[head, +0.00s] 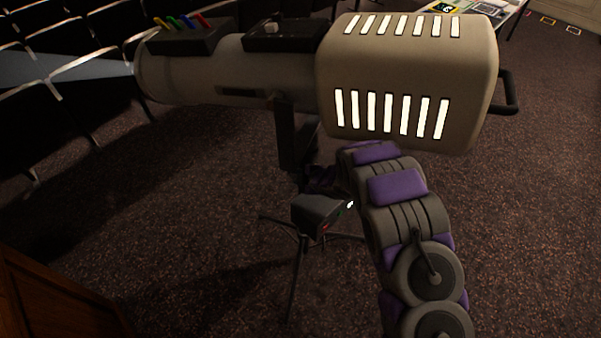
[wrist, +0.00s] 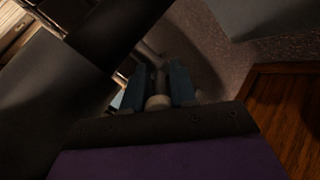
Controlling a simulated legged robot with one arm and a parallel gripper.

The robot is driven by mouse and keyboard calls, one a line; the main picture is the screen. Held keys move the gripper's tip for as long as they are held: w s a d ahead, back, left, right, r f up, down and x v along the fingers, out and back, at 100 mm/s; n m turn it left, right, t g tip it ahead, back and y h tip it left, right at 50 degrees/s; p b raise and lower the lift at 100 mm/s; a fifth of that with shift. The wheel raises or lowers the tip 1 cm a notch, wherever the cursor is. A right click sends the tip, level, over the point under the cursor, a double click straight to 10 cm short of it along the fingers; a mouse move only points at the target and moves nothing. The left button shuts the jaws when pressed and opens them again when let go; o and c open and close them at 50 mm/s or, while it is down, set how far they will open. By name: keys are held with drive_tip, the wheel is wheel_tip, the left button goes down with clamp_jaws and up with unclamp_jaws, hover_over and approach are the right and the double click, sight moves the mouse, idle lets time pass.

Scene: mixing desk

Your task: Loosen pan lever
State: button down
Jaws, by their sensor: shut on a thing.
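My gripper (wrist: 158,82) shows in the wrist view with its two blue fingers on either side of a thin dark rod with a pale round end, which looks like the pan lever (wrist: 158,101). The fingers are shut on it. In the head view my arm reaches under the large beige spotlight (head: 405,75), close to its dark upright bracket (head: 290,135). The gripper's fingers and the lever are hidden there behind my arm and the lamp housing.
A small dark box on a tripod (head: 318,210) stands just left of my arm. Rows of seats (head: 70,90) lie at the upper left. A wooden panel (head: 50,300) is at the lower left. Open carpet (head: 530,200) lies to the right.

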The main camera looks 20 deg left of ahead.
drive_tip(key=shift+a+r+p, duration=0.2)
drive_tip(key=shift+p, duration=0.25)
drive_tip(key=c, duration=0.9)
unclamp_jaws()
drive_tip(key=shift+w+f+b, duration=0.1)
drive_tip(key=shift+f+b, duration=0.05)
drive_tip(key=shift+b, duration=0.3)
